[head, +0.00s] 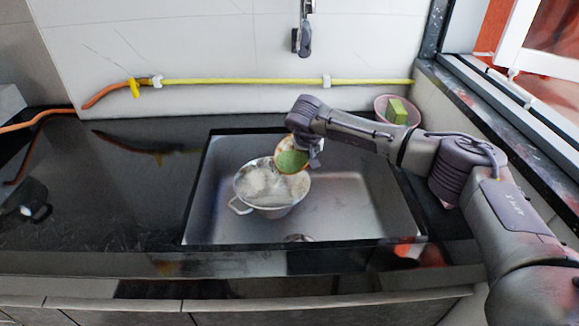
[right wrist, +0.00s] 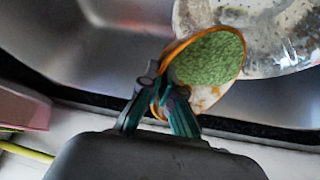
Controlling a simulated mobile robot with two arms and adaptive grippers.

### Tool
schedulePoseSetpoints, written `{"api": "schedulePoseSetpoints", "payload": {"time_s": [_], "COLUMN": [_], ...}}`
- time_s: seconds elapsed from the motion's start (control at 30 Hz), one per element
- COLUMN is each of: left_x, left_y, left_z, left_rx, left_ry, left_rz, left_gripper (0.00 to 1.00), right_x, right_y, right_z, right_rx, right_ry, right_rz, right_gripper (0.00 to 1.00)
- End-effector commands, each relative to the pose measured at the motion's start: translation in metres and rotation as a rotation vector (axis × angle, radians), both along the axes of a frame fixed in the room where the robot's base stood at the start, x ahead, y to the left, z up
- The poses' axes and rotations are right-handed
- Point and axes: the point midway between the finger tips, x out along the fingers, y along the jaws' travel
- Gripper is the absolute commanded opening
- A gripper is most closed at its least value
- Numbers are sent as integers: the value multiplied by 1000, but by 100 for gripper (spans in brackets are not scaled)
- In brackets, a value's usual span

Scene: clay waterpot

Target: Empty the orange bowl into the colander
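The orange bowl (head: 293,159) is in my right gripper (head: 305,150), tilted over the right rear rim of the colander. It holds green grainy contents, which also show in the right wrist view, where the orange rim (right wrist: 172,52) is gripped at its near edge by the fingers (right wrist: 160,108). The colander (head: 272,211) is a metal bowl with a side handle. It stands in the sink and has whitish matter inside; in the right wrist view part of the colander (right wrist: 290,68) shows beyond the bowl. My left gripper is not in view.
The steel sink (head: 350,205) has free room right of the colander. A pink bowl (head: 382,108) with a green block (head: 397,111) stands at the back right corner. A yellow pipe (head: 240,81) runs along the wall below a tap (head: 302,35). The dark counter (head: 120,190) at left is mostly clear.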

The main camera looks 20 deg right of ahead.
Motion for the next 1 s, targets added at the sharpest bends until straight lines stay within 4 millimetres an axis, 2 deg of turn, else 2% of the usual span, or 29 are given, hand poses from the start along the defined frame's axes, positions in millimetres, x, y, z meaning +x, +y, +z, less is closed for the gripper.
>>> {"api": "schedulePoseSetpoints", "payload": {"time_s": [0.5, 1.0], "left_x": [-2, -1], "left_y": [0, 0], "left_z": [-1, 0], "left_rx": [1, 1], "left_ry": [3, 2], "left_rz": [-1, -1], "left_gripper": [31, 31], "right_x": [-2, -2], "right_y": [8, 7], "right_z": [4, 4], "right_rx": [-112, -115], "right_ry": [-35, -36], "right_rz": [0, -1], "right_gripper": [0, 0]}}
